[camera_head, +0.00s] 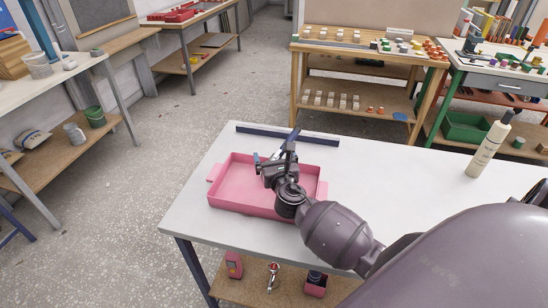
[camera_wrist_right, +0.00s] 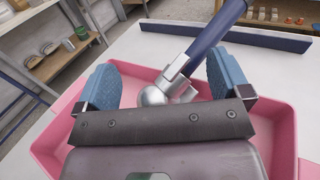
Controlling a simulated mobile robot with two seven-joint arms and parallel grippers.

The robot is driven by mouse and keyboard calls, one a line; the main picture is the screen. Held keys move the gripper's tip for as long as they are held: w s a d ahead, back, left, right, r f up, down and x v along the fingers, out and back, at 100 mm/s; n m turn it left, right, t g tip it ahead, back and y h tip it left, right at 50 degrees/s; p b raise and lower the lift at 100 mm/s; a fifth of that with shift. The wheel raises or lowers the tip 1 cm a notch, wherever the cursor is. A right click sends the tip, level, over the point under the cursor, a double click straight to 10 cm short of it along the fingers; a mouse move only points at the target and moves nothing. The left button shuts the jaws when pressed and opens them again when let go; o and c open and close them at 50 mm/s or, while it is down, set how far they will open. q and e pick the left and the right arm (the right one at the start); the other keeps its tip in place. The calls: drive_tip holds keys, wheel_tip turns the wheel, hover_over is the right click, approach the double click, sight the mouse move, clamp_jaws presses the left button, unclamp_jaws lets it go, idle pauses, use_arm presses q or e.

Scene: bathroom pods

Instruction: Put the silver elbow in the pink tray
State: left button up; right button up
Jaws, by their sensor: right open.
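The pink tray (camera_head: 235,204) lies on the white table; its rim also shows in the right wrist view (camera_wrist_right: 284,150). My right gripper (camera_head: 267,163) is over the tray, its blue finger pads spread apart in the right wrist view (camera_wrist_right: 165,85). A rounded silver piece, seemingly the silver elbow (camera_wrist_right: 152,96), lies between the pads, with a gap on each side. A dark blue rod (camera_wrist_right: 212,32) with a silver end runs up and away from it. My gripper body hides their lower parts, so I cannot tell whether the elbow touches the tray floor. My left gripper is out of view.
A dark blue bar (camera_head: 285,135) lies along the table's far edge behind the tray. A cream bottle (camera_head: 487,150) stands at the right. The table (camera_head: 405,170) between tray and bottle is clear. Pink items and a silver fitting (camera_head: 272,276) sit on the shelf below.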

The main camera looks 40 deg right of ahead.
drive_tip(key=shift+r+p, duration=0.35)
drive_tip(key=shift+r, duration=0.2)
drive_tip(key=shift+s+a+r, duration=0.1)
drive_tip(key=shift+s, duration=0.15)
drive_tip(key=v, duration=1.1)
drive_tip(key=shift+s, duration=0.25)
